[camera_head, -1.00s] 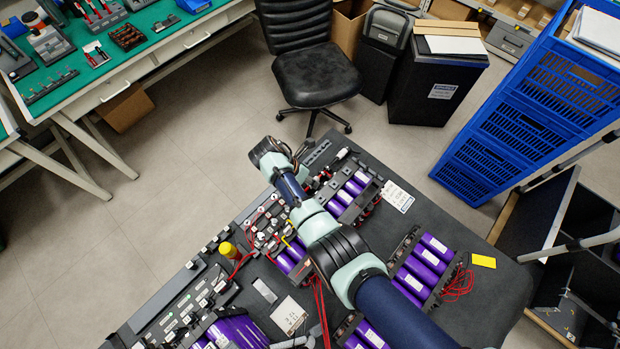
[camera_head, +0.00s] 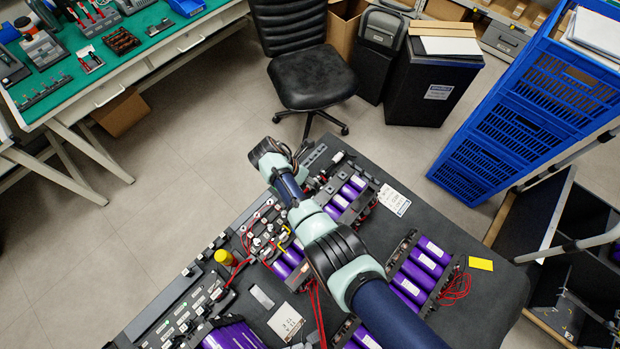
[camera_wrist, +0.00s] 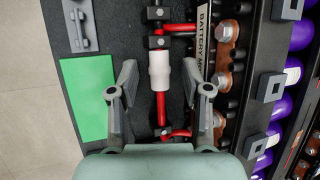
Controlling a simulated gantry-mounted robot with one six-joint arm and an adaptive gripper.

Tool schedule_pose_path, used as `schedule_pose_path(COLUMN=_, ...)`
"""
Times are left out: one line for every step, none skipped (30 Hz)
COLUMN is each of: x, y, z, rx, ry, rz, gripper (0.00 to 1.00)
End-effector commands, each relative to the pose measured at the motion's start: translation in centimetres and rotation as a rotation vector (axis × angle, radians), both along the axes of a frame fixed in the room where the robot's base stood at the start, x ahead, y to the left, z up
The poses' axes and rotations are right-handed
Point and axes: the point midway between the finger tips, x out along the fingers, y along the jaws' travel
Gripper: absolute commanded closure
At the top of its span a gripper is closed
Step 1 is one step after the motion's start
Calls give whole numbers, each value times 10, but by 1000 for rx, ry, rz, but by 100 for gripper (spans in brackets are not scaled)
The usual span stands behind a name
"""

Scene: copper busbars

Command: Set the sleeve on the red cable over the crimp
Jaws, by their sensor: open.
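In the wrist view, a white sleeve (camera_wrist: 160,70) sits around the red cable (camera_wrist: 161,106), which runs up the picture along the dark tray. My gripper (camera_wrist: 159,74) is open, with one finger on each side of the sleeve and a gap on both sides. In the head view the sleeve is too small to make out, and my arm's end hides part of the bench.
A row of copper-coloured terminals (camera_wrist: 222,78) and purple cells (camera_wrist: 283,107) runs close right of my gripper. A green card (camera_wrist: 88,98) and a grey bracket (camera_wrist: 80,25) lie to its left. A black chair (camera_head: 312,80) stands behind the bench.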

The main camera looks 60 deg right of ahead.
Motion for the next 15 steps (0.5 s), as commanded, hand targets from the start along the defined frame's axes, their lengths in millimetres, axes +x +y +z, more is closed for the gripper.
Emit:
schedule_pose_path(x=3, y=1, z=5, rx=-1, ry=-3, rz=1, gripper=51)
schedule_pose_path(x=5, y=2, z=9, rx=-3, ry=-3, rz=1, gripper=51)
schedule_pose_path(x=8, y=5, z=16, rx=-3, ry=-4, rz=2, gripper=51)
schedule_pose_path(x=11, y=7, z=22, rx=-3, ry=-4, rz=2, gripper=51)
schedule_pose_path(x=14, y=9, z=28, rx=-3, ry=-5, rz=3, gripper=51)
schedule_pose_path(x=18, y=12, z=38, rx=-3, ry=-4, rz=4, gripper=51)
schedule_pose_path(x=21, y=14, z=45, rx=-3, ry=-5, rz=3, gripper=51)
schedule_pose_path(x=23, y=17, z=51, rx=-3, ry=-4, rz=2, gripper=51)
schedule_pose_path(x=28, y=20, z=61, rx=-3, ry=-5, rz=3, gripper=51)
schedule_pose_path(x=30, y=22, z=67, rx=-3, ry=-4, rz=2, gripper=51)
schedule_pose_path(x=33, y=24, z=73, rx=-3, ry=-5, rz=3, gripper=51)
schedule_pose_path(x=35, y=26, z=80, rx=-2, ry=-4, rz=2, gripper=51)
schedule_pose_path(x=37, y=28, z=84, rx=-1, ry=-3, rz=2, gripper=51)
schedule_pose_path(x=39, y=29, z=89, rx=-1, ry=-3, rz=1, gripper=51)
schedule_pose_path(x=41, y=31, z=93, rx=-1, ry=-3, rz=3, gripper=51)
